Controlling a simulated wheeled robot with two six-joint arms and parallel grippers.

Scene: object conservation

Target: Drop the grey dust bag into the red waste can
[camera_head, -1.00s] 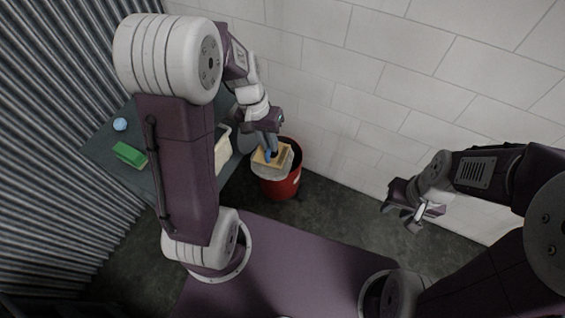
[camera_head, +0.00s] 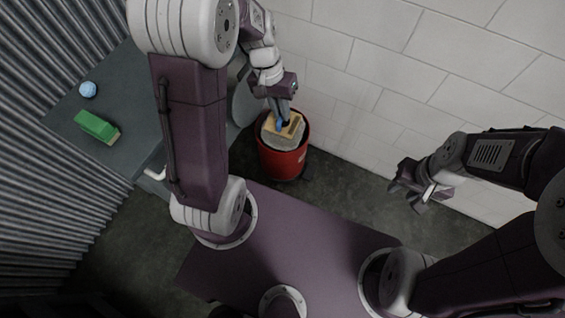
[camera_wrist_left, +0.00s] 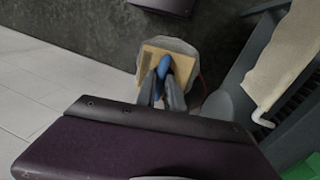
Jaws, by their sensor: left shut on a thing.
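The grey dust bag (camera_head: 281,140), with a tan cardboard collar and a blue piece, hangs from my left gripper (camera_head: 282,116). The fingers are shut on it at the blue piece. In the head view the bag overlaps the mouth of the red waste can (camera_head: 283,163); I cannot tell how far it is above or inside the rim. In the left wrist view the bag (camera_wrist_left: 180,44) is beyond the left gripper (camera_wrist_left: 163,84) and hides most of the can. My right gripper (camera_head: 426,190) is away to the right, apart from the can; its finger gap is unclear.
A dark table (camera_head: 130,75) on the left carries a green block (camera_head: 97,126) and a blue ball (camera_head: 88,89). The white block wall (camera_head: 345,85) is close behind the can. The floor right of the can is clear.

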